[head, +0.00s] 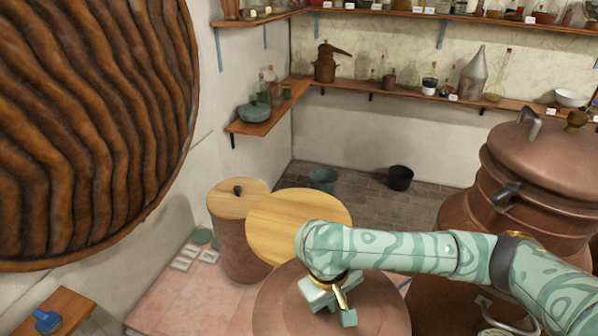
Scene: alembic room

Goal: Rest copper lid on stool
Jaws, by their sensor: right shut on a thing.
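The copper lid (275,305) is a round, domed brown-copper disc at the bottom centre of the head view, cut off by the lower edge. My right gripper (345,304) is over its top and shut on it; the arm hides the grip point. A round, pale wooden top (290,215), which looks like the stool's seat, lies just behind the lid. My arm and the lid cover its front edge, and its legs are hidden. I cannot tell the height gap between lid and seat. My left gripper is not in view.
A copper drum with a wooden cover (233,245) stands left of the seat. A large copper still (540,175) stands at right. Two buckets (401,178) are on the floor behind. A pink tiled surface (180,300) is at lower left. A ribbed wooden disc (90,120) fills the upper left.

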